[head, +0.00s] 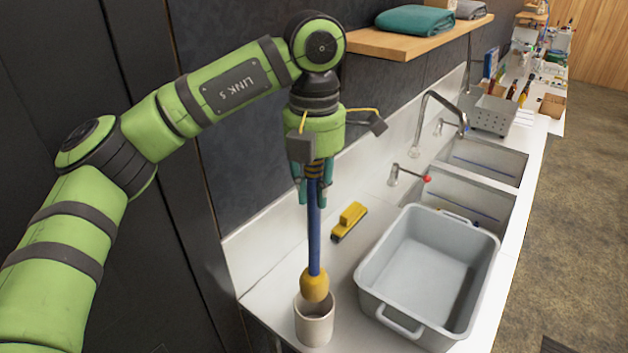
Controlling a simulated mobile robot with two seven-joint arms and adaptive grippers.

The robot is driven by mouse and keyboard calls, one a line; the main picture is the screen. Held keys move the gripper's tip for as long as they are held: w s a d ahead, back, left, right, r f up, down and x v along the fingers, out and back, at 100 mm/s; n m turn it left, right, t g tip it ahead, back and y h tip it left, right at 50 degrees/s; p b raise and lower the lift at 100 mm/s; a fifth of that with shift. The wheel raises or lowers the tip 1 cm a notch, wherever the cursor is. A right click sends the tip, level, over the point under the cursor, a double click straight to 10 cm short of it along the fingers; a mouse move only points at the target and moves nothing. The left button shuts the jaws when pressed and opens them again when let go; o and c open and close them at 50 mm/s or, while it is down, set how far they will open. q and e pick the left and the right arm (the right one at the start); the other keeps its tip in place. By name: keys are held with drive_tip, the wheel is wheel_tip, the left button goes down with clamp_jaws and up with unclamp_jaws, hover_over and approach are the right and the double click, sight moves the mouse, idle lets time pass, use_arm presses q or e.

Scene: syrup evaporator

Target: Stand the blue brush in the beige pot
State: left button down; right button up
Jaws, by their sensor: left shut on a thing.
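My left gripper (314,190) points down and is shut on the upper end of the blue brush (314,232). The brush hangs about upright, its yellow head (314,283) at the bottom. The beige pot (315,328) stands at the counter's near left end, directly below the brush. The yellow head overlaps the pot's opening and hides part of its far rim. I cannot tell whether its lower end is just inside the mouth or just above it. My right gripper is not in view.
A grey tub (377,317) stands right of the pot, close to it. A yellow scrubbing brush (349,221) lies behind, near the wall. Sinks with a tap (425,105) are farther back. A wooden shelf (390,42) with folded towels (414,20) is on the wall.

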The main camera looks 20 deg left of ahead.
sight(314, 234)
use_arm(q)
drive_tip(key=shift+s+f, duration=0.1)
drive_tip(key=shift+f, duration=0.4)
wheel_tip(314, 234, down, 3)
drive_tip(key=b, duration=0.2)
drive_tip(key=shift+r+b, duration=0.15)
drive_tip(key=shift+b, duration=0.2)
drive_tip(key=shift+f+b, duration=0.55)
drive_tip(key=shift+f, duration=0.15)
wheel_tip(314, 234, down, 3)
drive_tip(key=b, duration=0.2)
drive_tip(key=shift+f+b, duration=0.15)
drive_tip(key=shift+b, duration=0.2)
drive_tip(key=shift+f+b, duration=0.6)
drive_tip(key=shift+f, duration=0.15)
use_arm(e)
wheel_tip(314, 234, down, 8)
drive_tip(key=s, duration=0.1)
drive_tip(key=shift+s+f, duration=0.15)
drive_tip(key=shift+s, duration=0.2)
